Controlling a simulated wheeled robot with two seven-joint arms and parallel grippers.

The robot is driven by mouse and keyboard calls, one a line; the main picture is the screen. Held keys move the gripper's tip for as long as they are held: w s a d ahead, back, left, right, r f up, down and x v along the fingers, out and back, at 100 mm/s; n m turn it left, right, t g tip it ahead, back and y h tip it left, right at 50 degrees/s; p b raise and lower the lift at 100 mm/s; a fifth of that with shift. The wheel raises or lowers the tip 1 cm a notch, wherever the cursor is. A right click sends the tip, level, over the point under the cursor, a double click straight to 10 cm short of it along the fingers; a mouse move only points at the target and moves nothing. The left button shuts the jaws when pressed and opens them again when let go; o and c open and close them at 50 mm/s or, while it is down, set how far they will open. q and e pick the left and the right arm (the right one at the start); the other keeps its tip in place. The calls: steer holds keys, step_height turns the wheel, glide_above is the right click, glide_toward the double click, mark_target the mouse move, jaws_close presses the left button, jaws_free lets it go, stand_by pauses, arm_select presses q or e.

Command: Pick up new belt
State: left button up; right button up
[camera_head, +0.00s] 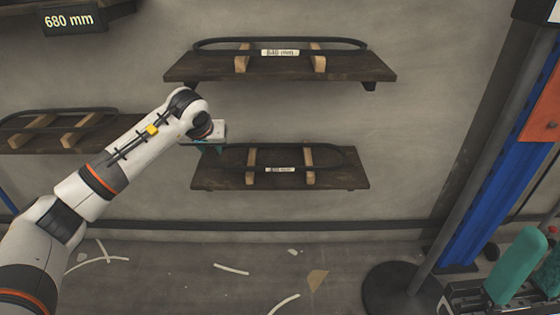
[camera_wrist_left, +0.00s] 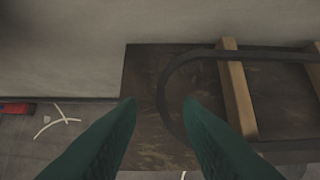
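A dark belt loop (camera_head: 345,157) lies over two wooden blocks on the lower middle shelf (camera_head: 215,181), with a white label whose text is too small to read. My left gripper (camera_head: 210,147) is at the shelf's left end. In the left wrist view, its two green fingers (camera_wrist_left: 160,101) are apart, and the curved left end of the belt (camera_wrist_left: 163,92) shows between their tips. I cannot tell whether they touch it. Two teal fingers of my right gripper (camera_head: 536,264) show apart at the lower right, far from the belts.
Another belt (camera_head: 215,43) lies on the upper shelf (camera_head: 205,68), and one more rests on the left shelf (camera_head: 30,140). A sign reading 680 mm (camera_head: 70,21) hangs at the top left. A blue post (camera_head: 480,200) and a round black base (camera_head: 385,290) stand at right.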

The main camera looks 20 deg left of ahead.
mark_target(215, 155)
arm_select(q)
steer(key=b+x, duration=0.1)
steer(key=x, duration=0.3)
steer(key=shift+b, duration=0.3)
steer(key=shift+r, duration=0.1)
